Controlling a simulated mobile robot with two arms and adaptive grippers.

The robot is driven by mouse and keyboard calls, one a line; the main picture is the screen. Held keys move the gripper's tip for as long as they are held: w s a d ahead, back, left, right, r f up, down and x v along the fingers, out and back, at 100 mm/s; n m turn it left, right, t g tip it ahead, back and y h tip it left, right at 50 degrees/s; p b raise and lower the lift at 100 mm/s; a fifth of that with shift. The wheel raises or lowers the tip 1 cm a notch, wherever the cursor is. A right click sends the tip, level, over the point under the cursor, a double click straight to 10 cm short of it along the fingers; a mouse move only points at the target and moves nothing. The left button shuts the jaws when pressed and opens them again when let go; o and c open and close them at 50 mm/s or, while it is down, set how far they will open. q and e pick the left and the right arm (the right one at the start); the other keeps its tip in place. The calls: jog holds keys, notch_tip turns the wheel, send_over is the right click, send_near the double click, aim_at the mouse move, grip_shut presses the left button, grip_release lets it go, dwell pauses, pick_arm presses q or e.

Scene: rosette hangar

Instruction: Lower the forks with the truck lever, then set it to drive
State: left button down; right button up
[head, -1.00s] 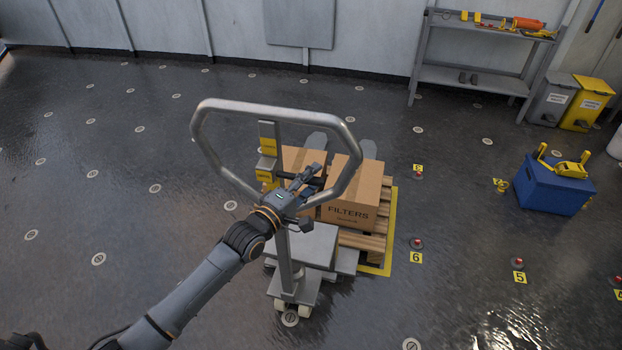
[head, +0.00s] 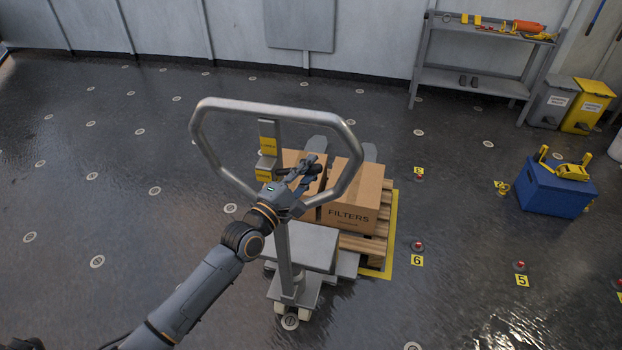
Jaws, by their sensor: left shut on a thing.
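The pallet truck's grey loop handle (head: 275,112) stands upright above its steel body (head: 305,245). Inside the loop is a post with yellow label plates (head: 267,143). The truck's dark lever (head: 316,160) is inside the loop, to the right of the plates, and partly hidden by fingers. My left gripper (head: 301,175) reaches in from the lower left and is shut on the lever. The forks (head: 317,143) run under a wooden pallet (head: 364,243); their height above the floor is hard to tell. My right gripper is out of view.
Cardboard boxes (head: 355,192), one marked FILTERS, stand on the pallet inside a yellow floor outline (head: 391,240). A blue box (head: 552,188) is at right. A shelf (head: 475,80) and bins (head: 587,105) stand by the wall. The floor at left is clear.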

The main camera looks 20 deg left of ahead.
pick_arm(q)
jog(key=shift+r+n, duration=0.15)
jog(key=shift+n, duration=0.15)
jog(key=c, duration=1.2)
grip_release()
jog(key=shift+s+a, duration=0.25)
jog(key=shift+s, duration=0.15)
jog(key=v, duration=1.1)
jog(key=shift+f, duration=0.25)
